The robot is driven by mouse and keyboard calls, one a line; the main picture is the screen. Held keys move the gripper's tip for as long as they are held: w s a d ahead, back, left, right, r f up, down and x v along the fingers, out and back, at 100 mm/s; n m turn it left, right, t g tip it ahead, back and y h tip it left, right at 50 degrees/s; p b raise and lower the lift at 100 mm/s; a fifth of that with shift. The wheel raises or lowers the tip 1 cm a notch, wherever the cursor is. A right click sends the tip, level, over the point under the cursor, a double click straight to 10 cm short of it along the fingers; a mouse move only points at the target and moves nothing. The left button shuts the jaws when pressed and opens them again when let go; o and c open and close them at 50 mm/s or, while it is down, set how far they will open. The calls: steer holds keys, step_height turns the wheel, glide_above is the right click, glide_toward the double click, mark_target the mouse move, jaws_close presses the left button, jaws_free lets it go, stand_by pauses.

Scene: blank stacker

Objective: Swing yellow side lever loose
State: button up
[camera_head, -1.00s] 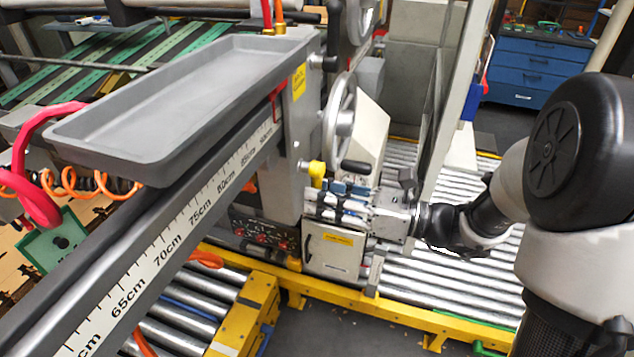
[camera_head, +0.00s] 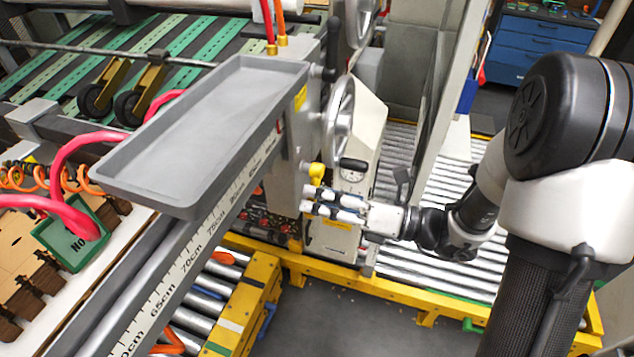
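The yellow side lever (camera_head: 316,173) is a small yellow handle on the side of the grey machine post, left of the handwheel. My gripper (camera_head: 308,200) reaches in from the right, just below the lever, with its fingers pointing left. Two light fingers with blue and dark parts show, one above the other, with a gap between them. The gripper appears open, and I see nothing between the fingers. The upper finger is very near the lever's lower end; I cannot tell whether they touch.
A grey tray (camera_head: 205,130) and a centimetre ruler (camera_head: 180,270) lie to the left. Yellow rails (camera_head: 400,300) and a roller conveyor (camera_head: 435,262) lie below.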

steer(key=shift+s+r+m+p, duration=0.1)
steer(key=shift+r+m+p, duration=0.1)
steer(key=shift+m+p, duration=0.3)
steer(key=m+p, duration=0.1)
steer(key=p, duration=0.2)
steer(key=s+r+m+p, duration=0.1)
steer(key=m+p, duration=0.1)
steer(key=p, duration=0.2)
steer(key=shift+a+r, duration=0.2)
steer(key=s+d+r+m+p, duration=0.1)
steer(key=s+d+m+p, duration=0.2)
steer(key=d+p, duration=0.5)
steer(key=shift+s+d+r+m, duration=0.15)
steer(key=shift+s+m, duration=0.1)
steer(key=shift+m, duration=0.35)
stand_by(0.8)
stand_by(0.4)
